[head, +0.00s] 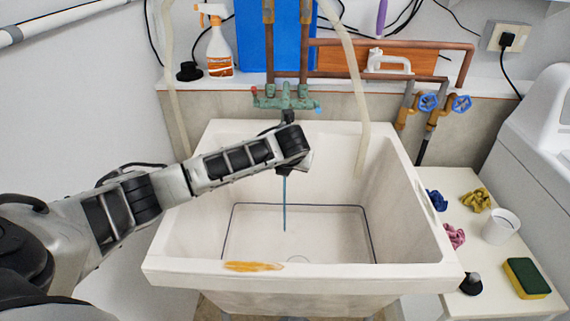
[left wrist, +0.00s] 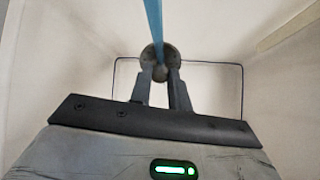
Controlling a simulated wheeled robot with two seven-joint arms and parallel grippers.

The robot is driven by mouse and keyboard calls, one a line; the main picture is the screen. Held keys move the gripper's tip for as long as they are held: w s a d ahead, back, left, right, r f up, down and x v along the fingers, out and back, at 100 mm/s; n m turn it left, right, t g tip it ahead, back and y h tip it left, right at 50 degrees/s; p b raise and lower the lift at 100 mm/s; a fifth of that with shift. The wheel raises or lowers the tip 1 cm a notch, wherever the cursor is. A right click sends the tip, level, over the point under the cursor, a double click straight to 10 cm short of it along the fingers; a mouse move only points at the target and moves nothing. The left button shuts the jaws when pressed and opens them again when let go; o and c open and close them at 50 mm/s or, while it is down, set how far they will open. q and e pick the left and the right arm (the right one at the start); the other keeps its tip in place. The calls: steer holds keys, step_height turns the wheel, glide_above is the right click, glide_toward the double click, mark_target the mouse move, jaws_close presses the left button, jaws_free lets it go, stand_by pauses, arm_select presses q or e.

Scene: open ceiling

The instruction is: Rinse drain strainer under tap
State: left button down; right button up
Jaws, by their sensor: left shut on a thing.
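The drain strainer, a small round dark grey disc (left wrist: 148,52), is pinched between the fingers of my left gripper (left wrist: 161,74). A blue stream of water (left wrist: 154,18) crosses it in the left wrist view. In the head view my left arm reaches over the white sink (head: 400,270), and its wrist hides the gripper and strainer. The green tap (head: 287,98) stands behind the wrist at the sink's back. The blue stream (head: 285,205) shows below my wrist, ending in the basin. My right gripper is not in view.
A white side table (head: 463,213) at the right holds cloths, a white cup (head: 501,227), a black stopper (head: 471,284) and a sponge (head: 526,278). A spray bottle (head: 219,50) stands on the back ledge. A pale hose (head: 355,90) hangs into the sink. An orange-brown stain marks the front rim.

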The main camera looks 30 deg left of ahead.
arm_select(q)
steer(key=shift+w+d, duration=0.1)
steer(key=shift+d, duration=0.05)
stand_by(0.4)
steer(key=shift+w+d+p, duration=0.3)
steer(key=shift+d+p, duration=0.1)
steer(key=shift+p, duration=0.1)
steer(key=shift+s+a+p, duration=0.4)
steer(key=shift+a+p, duration=0.15)
steer(key=shift+p, duration=0.3)
steer(key=shift+w+d+p, duration=0.35)
steer(key=shift+w+d, duration=0.05)
steer(key=shift+d, duration=0.15)
steer(key=shift+s, duration=0.1)
steer(key=s+d, duration=0.4)
steer(key=s, duration=0.2)
steer(key=shift+s+d, duration=0.2)
steer(key=shift+d, duration=0.1)
